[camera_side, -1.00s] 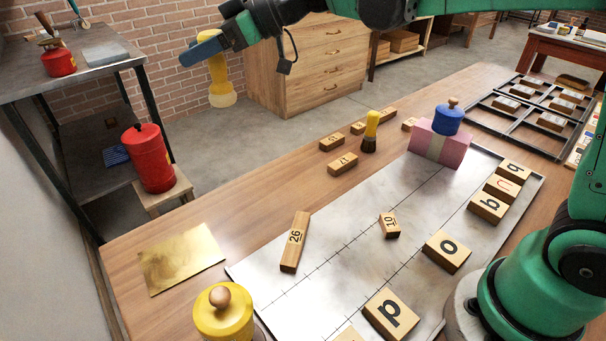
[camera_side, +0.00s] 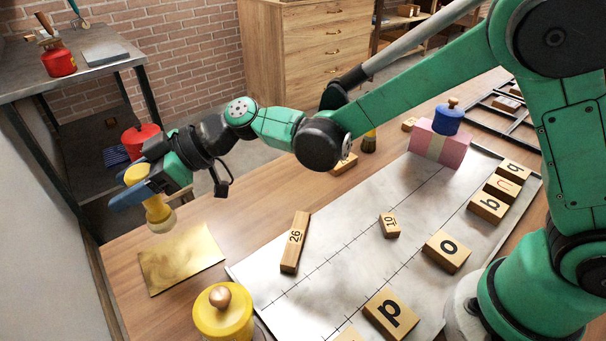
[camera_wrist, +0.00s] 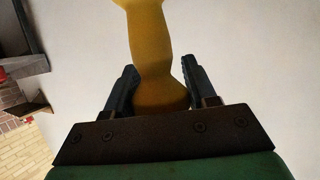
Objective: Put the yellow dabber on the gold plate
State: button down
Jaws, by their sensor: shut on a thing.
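My gripper (camera_side: 142,188) is shut on the yellow dabber (camera_side: 156,206), a waisted yellow handle with a pale round pad at its lower end. The dabber is held in the air, slightly tilted, with its pad downward. In the side view it appears just above the far left part of the gold plate. The gold plate (camera_side: 182,262) is a flat, bare square sheet lying at the left end of the wooden table. In the wrist view the dabber (camera_wrist: 152,50) stands between both fingers, and its pad end is out of the frame.
A yellow lidded pot (camera_side: 224,318) with a wooden knob stands right of the plate, near the front. The metal slab (camera_side: 340,250) carries several letter blocks. A blue pot (camera_side: 448,120) sits on a pink block behind. A red canister (camera_side: 140,140) is beyond the table.

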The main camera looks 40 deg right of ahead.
aim_at(152, 224)
notch_tip(152, 224, down, 7)
jog(key=shift+f, duration=0.2)
dwell(0.4)
jog(key=shift+c, duration=1.4)
grip_release()
jog(key=shift+f, duration=0.1)
